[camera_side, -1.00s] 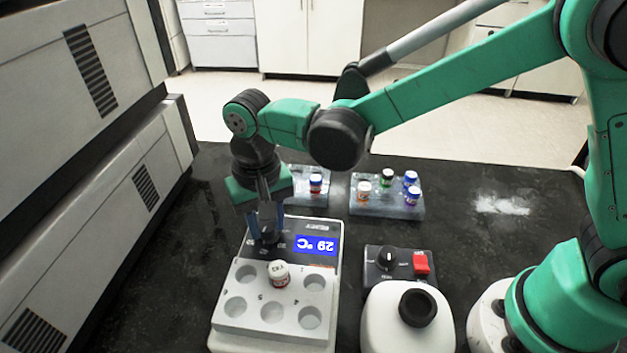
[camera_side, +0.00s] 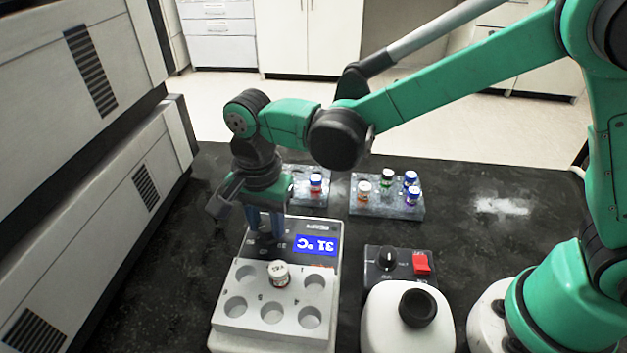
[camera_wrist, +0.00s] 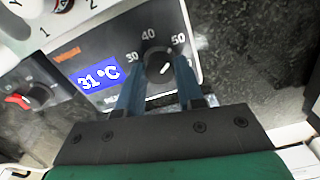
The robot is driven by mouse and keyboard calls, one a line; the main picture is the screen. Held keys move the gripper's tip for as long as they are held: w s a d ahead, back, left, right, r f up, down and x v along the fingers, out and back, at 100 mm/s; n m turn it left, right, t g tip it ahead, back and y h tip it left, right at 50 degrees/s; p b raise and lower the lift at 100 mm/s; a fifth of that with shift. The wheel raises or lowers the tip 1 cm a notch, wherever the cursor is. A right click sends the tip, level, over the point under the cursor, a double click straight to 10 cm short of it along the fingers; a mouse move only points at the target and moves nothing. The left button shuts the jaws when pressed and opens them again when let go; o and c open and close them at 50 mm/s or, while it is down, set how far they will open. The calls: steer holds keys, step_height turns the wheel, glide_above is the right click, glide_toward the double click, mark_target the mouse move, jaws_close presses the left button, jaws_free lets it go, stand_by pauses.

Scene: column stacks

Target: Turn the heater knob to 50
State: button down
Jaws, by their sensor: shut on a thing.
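The heater (camera_side: 226,310) is a light grey block with wells and a dark panel, in the middle of the side view. Its blue display (camera_side: 317,245) reads 31 °C, and it also shows in the wrist view (camera_wrist: 98,77). The black heater knob (camera_wrist: 158,68) sits between my gripper's two blue fingers, with 30, 40 and 50 printed around it. My gripper (camera_side: 265,236) points down at the panel and is shut on the knob. In the side view the fingers mostly hide the knob.
A white-capped vial (camera_side: 280,273) stands in one heater well; the others look empty. Two racks with capped vials stand behind, one here (camera_side: 385,211). At right is a white device (camera_side: 410,325) with a black knob and red switch. Large grey equipment (camera_side: 90,200) lines the left.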

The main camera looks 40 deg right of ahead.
mark_target(267, 225)
steer(key=shift+m, duration=0.4)
steer(key=c, duration=0.5)
jaws_free()
steer(key=shift+c, duration=0.2)
steer(key=shift+r, duration=2.85)
steer(key=shift+d+r, duration=0.1)
steer(key=shift+d, duration=0.15)
steer(key=s+d+r+n+t, duration=0.1)
steer(key=s+d+n+t, duration=0.2)
steer(key=d+n, duration=0.3)
steer(key=s+d+r+n+t, duration=0.1)
steer(key=s+d+n+t, duration=0.2)
steer(key=d+n, duration=0.3)
steer(key=d+t, duration=0.1)
steer(key=d, duration=0.4)
steer(key=shift+s+r, duration=0.15)
steer(key=shift+r, duration=0.1)
